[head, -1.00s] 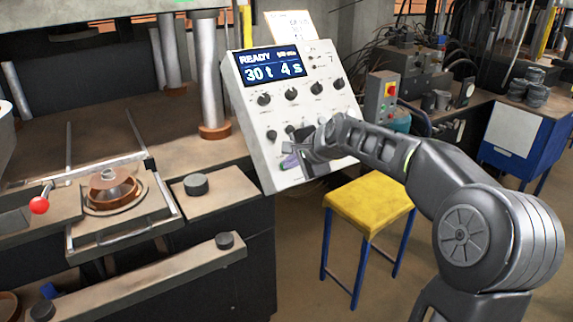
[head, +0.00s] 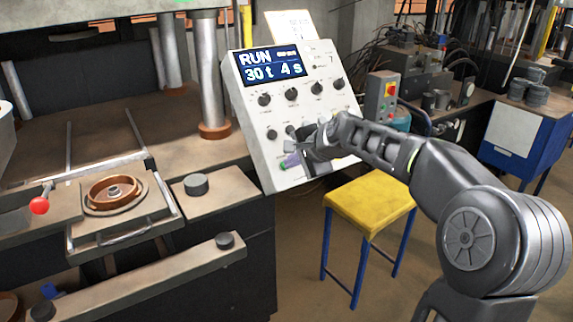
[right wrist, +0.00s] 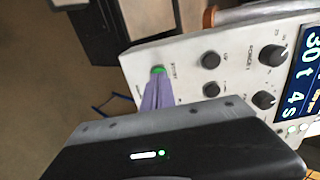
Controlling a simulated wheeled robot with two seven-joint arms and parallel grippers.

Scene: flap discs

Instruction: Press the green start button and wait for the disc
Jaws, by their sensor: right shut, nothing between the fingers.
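The control panel (head: 300,110) is a tilted pale box with black knobs and a blue display (head: 271,67) reading "RUN" and "30 t 4 s". The green start button (right wrist: 158,70) shows at the panel's lower edge in the right wrist view. My right gripper (head: 288,161) is shut and empty, its purple fingertips at the green button. They reach its edge in the right wrist view (right wrist: 157,84); I cannot tell whether they press it. In the head view the gripper mostly hides the button. A brown ring with a grey hub (head: 113,191) sits in the press tray. My left gripper is not in view.
A red ball knob (head: 39,205) stands left of the tray (head: 170,212). A yellow-topped stool (head: 369,203) stands below the panel. A grey box with a red button (head: 382,98) stands behind my right arm. Open floor lies around the stool.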

